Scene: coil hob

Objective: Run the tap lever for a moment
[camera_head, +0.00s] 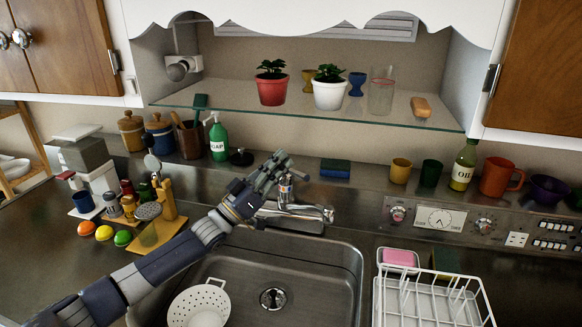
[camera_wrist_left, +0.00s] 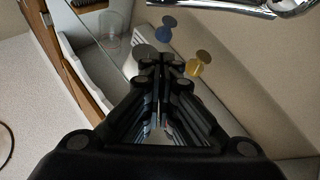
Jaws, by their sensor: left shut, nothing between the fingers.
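The chrome tap (camera_head: 310,211) stands behind the sink, its spout pointing right and forward. Its upper body (camera_head: 286,188) rises beside my left gripper, and the lever on top is partly hidden by the fingers or hard to make out. My left gripper (camera_head: 282,160) is shut and empty, its fingers pointing up and to the right, just over the tap's top. I cannot tell whether it touches the lever. In the left wrist view the closed fingertips (camera_wrist_left: 162,62) are in the middle, with chrome of the tap (camera_wrist_left: 270,8) at the top right edge. My right gripper is not in view.
The steel sink (camera_head: 340,262) holds a white colander (camera_head: 200,305). A white dish rack (camera_head: 430,300) stands right of it. A glass shelf (camera_head: 240,96) with potted plants hangs above. A green soap bottle (camera_head: 218,140) and a blue sponge (camera_head: 335,168) stand behind.

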